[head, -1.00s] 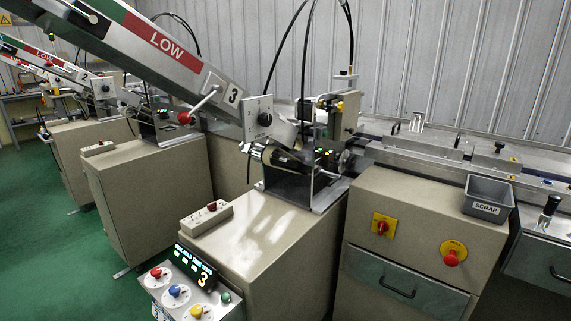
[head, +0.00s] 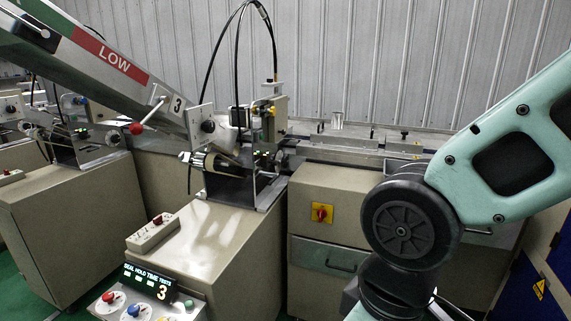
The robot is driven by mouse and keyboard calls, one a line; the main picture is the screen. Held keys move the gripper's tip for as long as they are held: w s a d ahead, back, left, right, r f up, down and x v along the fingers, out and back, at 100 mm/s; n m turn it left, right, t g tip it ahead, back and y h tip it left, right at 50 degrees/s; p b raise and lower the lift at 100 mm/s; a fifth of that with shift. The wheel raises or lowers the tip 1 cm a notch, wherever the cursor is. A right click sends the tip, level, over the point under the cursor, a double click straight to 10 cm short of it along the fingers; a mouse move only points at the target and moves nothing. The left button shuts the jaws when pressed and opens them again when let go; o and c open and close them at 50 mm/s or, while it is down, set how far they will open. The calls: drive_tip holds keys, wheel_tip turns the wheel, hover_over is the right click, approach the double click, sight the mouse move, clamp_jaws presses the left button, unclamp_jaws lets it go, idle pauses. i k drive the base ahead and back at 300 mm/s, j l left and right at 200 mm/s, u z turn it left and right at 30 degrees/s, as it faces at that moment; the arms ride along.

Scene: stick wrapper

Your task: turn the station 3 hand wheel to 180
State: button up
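Station 3 stands left of centre, with a slanted magazine chute marked LOW and a white label 3 (head: 177,104). At the chute's lower end is a pale plate with a dark round knob (head: 208,126); it may be the hand wheel, but I cannot tell for sure. A dark round part (head: 278,157) also shows at the right of the station's mechanism. No scale or reading near 180 is legible. My teal arm fills the right side, apart from the station. My gripper is outside the view.
A lever with a red ball (head: 137,128) sticks out from the chute. A control box with a lit display (head: 150,282) stands in front. The cabinet right of the station has a red switch on a yellow plate (head: 321,213). A conveyor runs behind. Green floor shows at lower left.

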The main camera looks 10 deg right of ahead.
sight(284, 162)
drive_tip(key=i+l, duration=0.2)
drive_tip(key=i, duration=0.2)
drive_tip(key=i+l+u, duration=0.15)
drive_tip(key=i, duration=0.25)
drive_tip(key=i+l, duration=0.25)
drive_tip(key=i, duration=0.2)
